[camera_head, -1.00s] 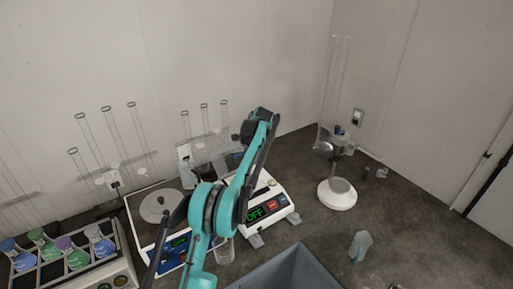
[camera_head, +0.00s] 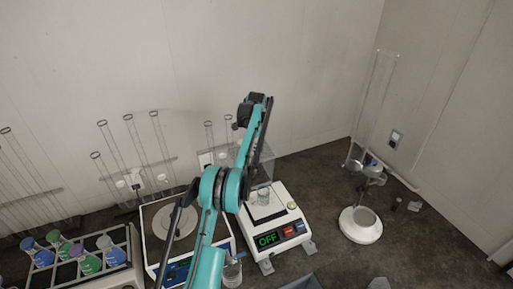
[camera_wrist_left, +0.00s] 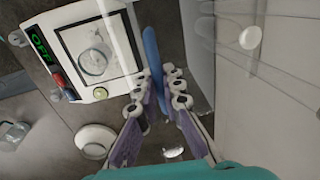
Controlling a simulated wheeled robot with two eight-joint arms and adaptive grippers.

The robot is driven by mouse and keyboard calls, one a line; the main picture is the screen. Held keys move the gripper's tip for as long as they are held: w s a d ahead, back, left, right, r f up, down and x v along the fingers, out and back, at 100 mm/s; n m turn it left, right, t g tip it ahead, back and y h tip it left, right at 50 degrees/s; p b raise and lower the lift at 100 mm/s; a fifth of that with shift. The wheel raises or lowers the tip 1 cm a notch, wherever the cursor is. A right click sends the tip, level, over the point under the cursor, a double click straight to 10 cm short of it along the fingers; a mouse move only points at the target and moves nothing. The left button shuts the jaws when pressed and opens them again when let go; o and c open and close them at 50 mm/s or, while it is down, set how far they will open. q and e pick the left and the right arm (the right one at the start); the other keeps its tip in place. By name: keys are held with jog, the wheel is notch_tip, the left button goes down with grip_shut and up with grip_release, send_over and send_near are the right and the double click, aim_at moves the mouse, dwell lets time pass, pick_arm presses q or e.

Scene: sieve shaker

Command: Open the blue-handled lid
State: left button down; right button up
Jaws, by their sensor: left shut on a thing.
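The blue handle (camera_wrist_left: 152,55) of the clear lid is a long bar in the left wrist view. My left gripper (camera_wrist_left: 160,75) is shut on the handle, with a finger on each side. In the head view the left gripper (camera_head: 252,105) is high above the back of the white balance (camera_head: 276,222); its fingertips and the handle are hard to make out there. The clear lid panel (camera_head: 238,157) stands up behind the pan, partly hidden by my arm. A glass beaker (camera_head: 263,194) sits on the uncovered pan; the display reads OFF. My right gripper is not in view.
A second balance with a round pan (camera_head: 175,222) stands left, close to my arm. A rack of colored flasks (camera_head: 125,275) is further left. A white-based stand with a tall clear tube (camera_head: 361,224) is right. The wall is close behind.

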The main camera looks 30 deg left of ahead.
pick_arm(q)
jog(key=shift+a+f, duration=0.1)
dwell(0.3)
jog(key=c, duration=1.9)
grip_release()
notch_tip(320, 180, up, 7)
jog(key=shift+s+d, duration=0.25)
jog(key=shift+d, duration=0.1)
jog(key=shift+r, duration=0.2)
